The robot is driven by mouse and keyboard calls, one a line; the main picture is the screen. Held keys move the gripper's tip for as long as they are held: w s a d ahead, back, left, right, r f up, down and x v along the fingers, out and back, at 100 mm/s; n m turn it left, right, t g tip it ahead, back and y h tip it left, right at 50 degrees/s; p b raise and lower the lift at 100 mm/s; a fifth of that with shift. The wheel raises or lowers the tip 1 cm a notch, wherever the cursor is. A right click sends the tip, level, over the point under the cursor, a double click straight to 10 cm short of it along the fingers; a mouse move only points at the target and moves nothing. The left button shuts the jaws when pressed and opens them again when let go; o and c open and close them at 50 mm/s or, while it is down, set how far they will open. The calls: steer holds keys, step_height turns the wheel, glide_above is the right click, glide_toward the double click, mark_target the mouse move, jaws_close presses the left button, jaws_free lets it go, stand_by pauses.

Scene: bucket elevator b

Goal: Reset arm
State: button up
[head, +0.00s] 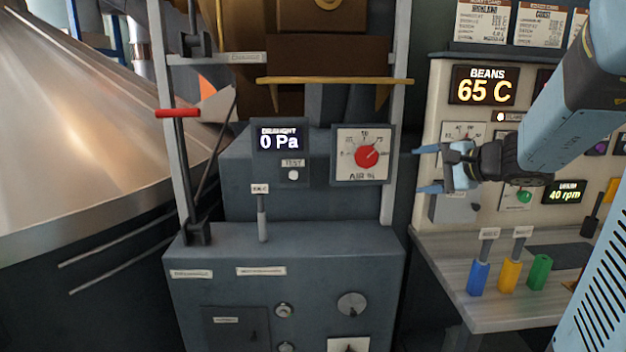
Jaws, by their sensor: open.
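My gripper (428,169) is at the end of my light blue arm, which reaches in from the right. Its two blue fingers point left and stand apart, with nothing between them. The dial has a red knob. My gripper and wrist hide part of the panel, including the area below the BEANS display (484,86), which reads 65 C.
A grey machine cabinet (290,245) stands in the middle, with a draught display (279,139) reading 0 Pa. A red-handled lever (178,113) is at its left. Blue (479,278), yellow (509,275) and green (539,272) holders stand on the right bench. A large metal hopper (90,120) fills the left.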

steer(key=s+a+f+n+g+h, duration=0.25)
steer(key=s+a+n+g, duration=0.4)
steer(key=s, duration=0.65)
steer(key=s+d+n+h, duration=0.4)
steer(key=s+n+h, duration=0.1)
steer(key=s, duration=0.5)
steer(key=shift+s+d+f+n+t+h, duration=0.2)
steer(key=shift+s+f+n+t+h, duration=0.15)
steer(key=shift+s+f+n+t, duration=0.1)
